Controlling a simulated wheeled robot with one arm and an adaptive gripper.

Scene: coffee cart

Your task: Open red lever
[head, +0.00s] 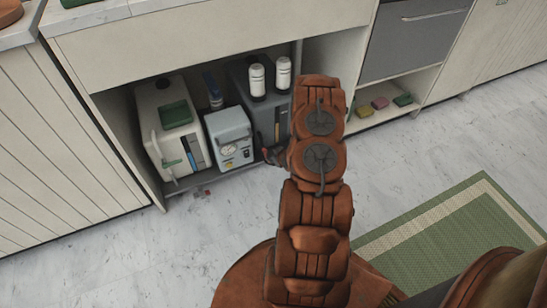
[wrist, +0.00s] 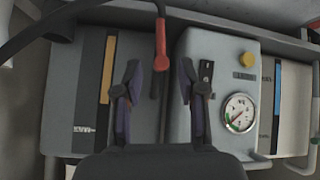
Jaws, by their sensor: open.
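The red lever (wrist: 161,48) shows at the top centre of the wrist view, pointing down, with a dark curved rod or hose at its upper end. My gripper (wrist: 159,70) is open, with one dark finger on each side below the lever's end. Nothing is held, and contact with the lever cannot be told. In the head view my arm reaches into the low cabinet and mostly hides the gripper (head: 274,155) and lever area. The light grey box with a gauge (wrist: 217,55) is behind the right finger; the dark grey tank (wrist: 73,75) is at left.
The cabinet holds a white canister (head: 162,118) at left and two white bottles (head: 257,80) on top of the dark tank. Sponges (head: 380,103) lie on a shelf to the right. The floor (head: 130,250) in front is mostly clear, with a green mat (head: 440,240) at right.

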